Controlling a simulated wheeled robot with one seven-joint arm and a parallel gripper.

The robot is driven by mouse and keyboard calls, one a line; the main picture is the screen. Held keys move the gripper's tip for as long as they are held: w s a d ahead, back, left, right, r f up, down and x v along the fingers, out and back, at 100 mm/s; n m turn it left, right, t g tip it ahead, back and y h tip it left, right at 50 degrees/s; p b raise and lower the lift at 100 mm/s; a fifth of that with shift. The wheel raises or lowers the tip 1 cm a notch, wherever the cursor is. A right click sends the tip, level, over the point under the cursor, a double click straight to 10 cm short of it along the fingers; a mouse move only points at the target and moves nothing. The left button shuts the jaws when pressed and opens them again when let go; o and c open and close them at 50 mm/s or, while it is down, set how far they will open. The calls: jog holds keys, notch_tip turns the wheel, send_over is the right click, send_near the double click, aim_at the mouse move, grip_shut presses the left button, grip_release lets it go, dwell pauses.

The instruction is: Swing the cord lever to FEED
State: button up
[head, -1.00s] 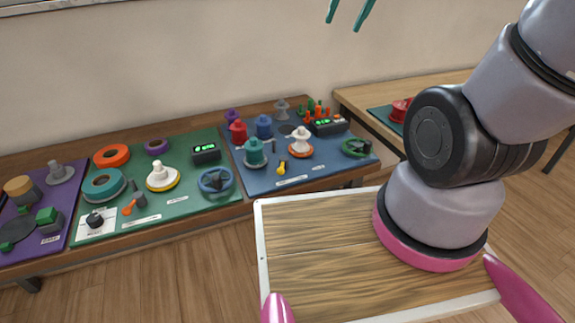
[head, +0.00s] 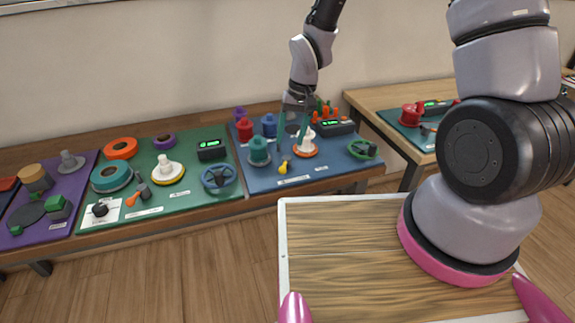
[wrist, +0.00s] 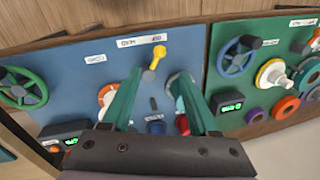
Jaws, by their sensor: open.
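A small yellow lever (head: 284,167) stands on the blue panel (head: 330,179), near its front edge. It also shows in the wrist view (wrist: 156,57), just beyond my fingertips. My gripper (head: 291,143) has two teal fingers and hangs over the blue panel, open, with nothing held. In the wrist view my open gripper (wrist: 158,80) straddles the line toward the yellow lever, apart from it. Another lever, orange-tipped (head: 133,199), is on the green panel. The small labels are too blurred to read, so I cannot confirm which is the cord lever or where FEED lies.
A teal spool (head: 259,150) and a white cone on an orange ring (head: 305,150) flank the yellow lever. A green handwheel (head: 362,149) and a display box (head: 331,127) are to the right. The green panel (head: 190,205) lies left.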

aim_at(284, 167)
jog(key=f, duration=0.3)
jog(key=a+f, duration=0.1)
jog(key=f, duration=0.3)
jog(key=a+f, duration=0.1)
jog(key=f, duration=0.2)
jog(key=shift+s+f, duration=0.1)
jog(key=shift+f, duration=0.1)
grip_shut()
